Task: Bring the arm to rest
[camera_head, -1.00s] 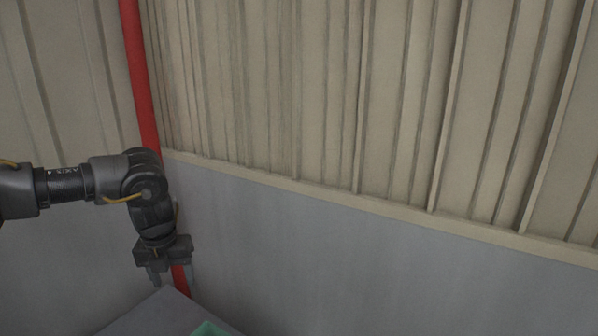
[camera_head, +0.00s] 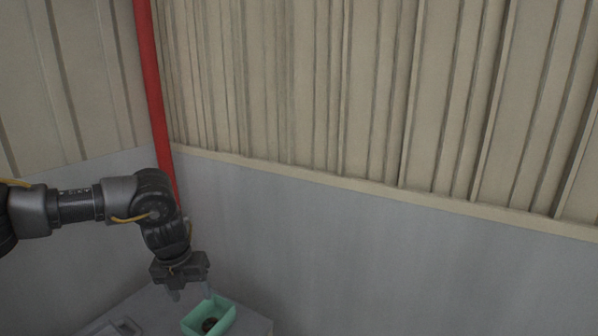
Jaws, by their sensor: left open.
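My left arm comes in from the left edge and bends downward at the wrist. My left gripper (camera_head: 191,294) points down with its two fingers apart, open and with nothing seen between them. It shows just above and behind a green open box (camera_head: 225,318) in the picture, and I cannot tell whether it touches the box. The box holds a small dark round thing (camera_head: 209,324). My right gripper is not in view.
The box stands on a grey table (camera_head: 255,325) at the bottom. A red vertical pipe (camera_head: 152,85) runs down the wall corner behind the arm. Ribbed beige panels (camera_head: 380,90) cover the upper wall; the right side is clear.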

